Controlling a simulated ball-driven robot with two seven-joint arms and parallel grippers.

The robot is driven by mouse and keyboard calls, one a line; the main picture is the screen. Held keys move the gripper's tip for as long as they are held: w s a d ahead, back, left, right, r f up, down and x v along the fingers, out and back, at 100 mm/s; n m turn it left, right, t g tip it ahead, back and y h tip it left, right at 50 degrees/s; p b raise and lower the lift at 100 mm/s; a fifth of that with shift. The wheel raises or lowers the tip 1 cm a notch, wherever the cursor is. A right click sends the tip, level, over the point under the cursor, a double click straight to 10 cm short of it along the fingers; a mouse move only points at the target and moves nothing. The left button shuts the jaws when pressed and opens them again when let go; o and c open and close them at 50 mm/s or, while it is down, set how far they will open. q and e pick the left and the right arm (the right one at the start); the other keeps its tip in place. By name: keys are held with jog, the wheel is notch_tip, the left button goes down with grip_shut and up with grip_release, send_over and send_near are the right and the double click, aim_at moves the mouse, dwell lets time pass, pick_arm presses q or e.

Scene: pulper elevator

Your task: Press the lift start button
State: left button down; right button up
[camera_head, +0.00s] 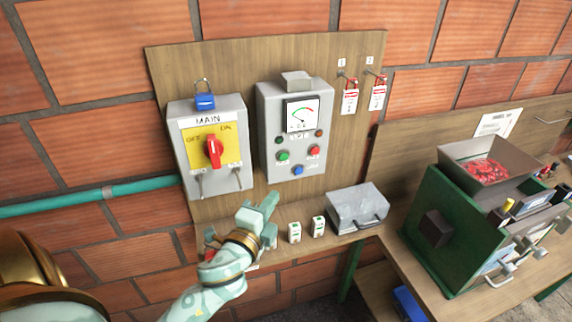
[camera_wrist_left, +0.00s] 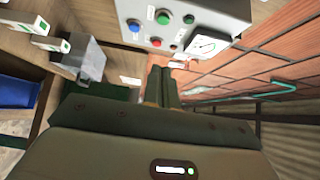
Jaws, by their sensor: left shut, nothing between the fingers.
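The grey lift box (camera_head: 267,112) is mounted on the wooden wall board. On its lower front are a green button (camera_head: 283,156), a red button (camera_head: 315,150) and a blue button (camera_head: 298,170) below them. A dial (camera_head: 300,113) and small lamps sit above. My left gripper (camera_head: 271,199) is shut and empty, below the box and apart from the buttons. In the left wrist view its closed fingers (camera_wrist_left: 161,84) point toward the box, where the green button (camera_wrist_left: 163,17) and blue button (camera_wrist_left: 134,25) show near the top edge. My right gripper is not in view.
A MAIN switch box (camera_head: 180,142) with a red rotary handle and blue padlock (camera_head: 205,101) stands left of the lift box. Two tags (camera_head: 350,100) hang at right. A grey metal box (camera_head: 345,208) and two small white boxes sit on the shelf. A green machine (camera_head: 450,225) stands right.

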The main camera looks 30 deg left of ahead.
pick_arm(q)
jog(key=shift+a, duration=0.1)
jog(key=p, duration=0.2)
send_near(288, 156)
jog(key=w+d, duration=0.2)
jog(key=w, duration=0.2)
jog(key=shift+w+a+p, duration=0.2)
jog(key=shift+w+a, duration=0.25)
jog(key=shift+a, duration=0.25)
jog(key=shift+w+a+p, duration=0.15)
jog(key=shift+w+a, duration=0.3)
jog(key=shift+a, duration=0.25)
